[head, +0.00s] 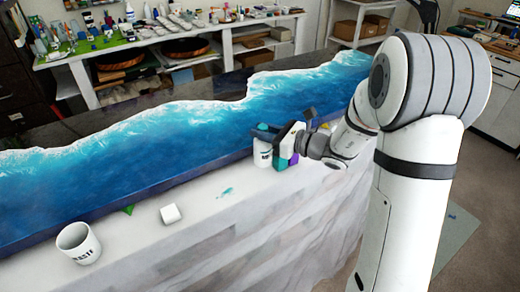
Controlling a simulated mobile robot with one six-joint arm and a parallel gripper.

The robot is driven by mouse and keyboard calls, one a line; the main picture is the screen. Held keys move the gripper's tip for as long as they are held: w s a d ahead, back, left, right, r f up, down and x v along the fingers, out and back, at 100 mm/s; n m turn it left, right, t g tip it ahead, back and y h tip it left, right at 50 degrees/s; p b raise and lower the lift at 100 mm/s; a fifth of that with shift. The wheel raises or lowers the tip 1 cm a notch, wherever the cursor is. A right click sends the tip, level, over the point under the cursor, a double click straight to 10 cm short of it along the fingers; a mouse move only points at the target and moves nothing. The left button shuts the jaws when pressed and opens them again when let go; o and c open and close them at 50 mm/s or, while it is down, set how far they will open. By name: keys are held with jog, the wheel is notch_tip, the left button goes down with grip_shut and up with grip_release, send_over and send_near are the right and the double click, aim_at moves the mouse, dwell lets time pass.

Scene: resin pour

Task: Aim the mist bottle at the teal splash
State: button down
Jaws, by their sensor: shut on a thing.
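The teal splash (227,192) is a small thin smear on the white covered ledge in front of the blue wave-patterned slab. My gripper (281,139) is beyond it and to its right, over the ledge near the slab's front edge. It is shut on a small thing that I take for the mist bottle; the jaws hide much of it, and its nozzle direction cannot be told. A white container with dark lettering (262,153) is at the gripper's left side. Teal and purple pieces (283,160) show just under the jaws.
A white cup marked as waste (78,243) stands at the ledge's near left. The blue slab (200,120) runs along behind. The ledge around the splash is clear.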

aim_at(270, 149)
jog(key=shift+s+f, duration=0.1)
jog(key=shift+f, duration=2.4)
jog(key=shift+f, duration=0.15)
jog(key=c, duration=1.2)
grip_release()
jog(key=shift+o, duration=0.2)
